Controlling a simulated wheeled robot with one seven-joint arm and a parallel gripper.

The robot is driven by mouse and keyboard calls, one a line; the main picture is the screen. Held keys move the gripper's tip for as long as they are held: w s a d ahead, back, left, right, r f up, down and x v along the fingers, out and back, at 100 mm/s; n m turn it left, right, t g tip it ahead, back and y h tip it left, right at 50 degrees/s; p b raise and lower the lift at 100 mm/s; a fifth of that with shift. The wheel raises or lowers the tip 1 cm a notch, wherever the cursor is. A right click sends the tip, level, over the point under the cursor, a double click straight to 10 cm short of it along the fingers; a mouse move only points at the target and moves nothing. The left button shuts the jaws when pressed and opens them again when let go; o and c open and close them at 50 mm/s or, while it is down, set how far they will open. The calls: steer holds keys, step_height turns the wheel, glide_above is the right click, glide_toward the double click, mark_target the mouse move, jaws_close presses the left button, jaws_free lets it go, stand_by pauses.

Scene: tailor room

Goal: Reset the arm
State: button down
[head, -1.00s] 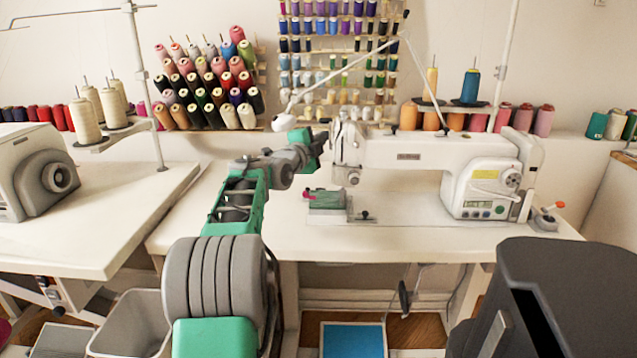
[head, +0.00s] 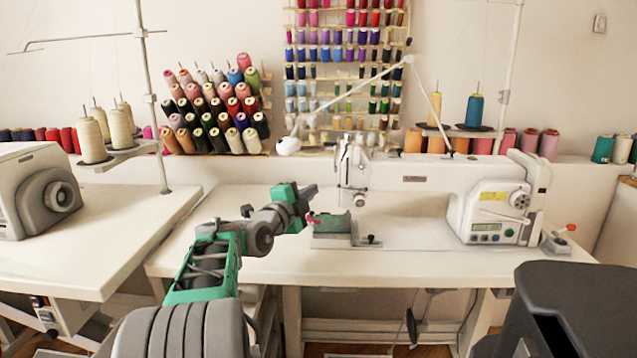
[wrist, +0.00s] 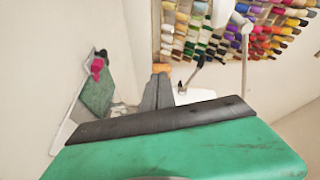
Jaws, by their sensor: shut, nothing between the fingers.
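My green and grey arm reaches up from the bottom of the head view over the table (head: 260,262). My gripper (head: 313,189) is at the arm's far end, above the table and left of the white sewing machine (head: 415,178). In the wrist view the fingers of my gripper (wrist: 157,92) are together, with nothing between them. A green block with a red knob on a metal plate (head: 333,226) lies on the table just below and right of the gripper; it also shows left of the fingers in the wrist view (wrist: 95,95). The gripper appears apart from it.
A white lamp (head: 288,146) on a thin jointed arm stands behind the gripper. A spool rack (head: 212,112) and a wall rack of threads are behind the table. Another machine (head: 40,190) is on the left table. A dark object (head: 575,305) is at lower right.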

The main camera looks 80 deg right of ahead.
steer(key=shift+w+a+f, duration=0.1)
steer(key=shift+a+f, duration=0.05)
steer(key=shift+a, duration=0.05)
steer(key=w+a+r+n+t+y+p, duration=0.2)
steer(key=w+a+n+t+p, duration=0.3)
steer(key=w, duration=0.5)
steer(key=w+a+r+n+t+y+p, duration=0.2)
steer(key=w+a+r+n+p, duration=0.15)
steer(key=w+a+p, duration=0.5)
steer(key=w+a+n+t+y+p, duration=0.35)
steer(key=w+a+n, duration=0.35)
steer(key=w+a, duration=0.35)
steer(key=w+a+r+n+y+p, duration=0.1)
steer(key=a+r+n+y+p, duration=0.3)
steer(key=a, duration=0.7)
steer(key=w+a+f+n+y+p, duration=0.1)
steer(key=a+n+y+p, duration=0.1)
steer(key=a+n+p, duration=0.65)
steer(key=s+a+r+n+g+y+p, duration=0.1)
steer(key=s+a+n, duration=0.3)
steer(key=a, duration=0.6)
steer(key=s+a+n+g+y+p, duration=0.1)
steer(key=s+a+n+y+p, duration=0.2)
steer(key=s+a, duration=0.3)
steer(key=a+n+p, duration=0.1)
steer(key=a, duration=0.4)
steer(key=shift+r, duration=0.35)
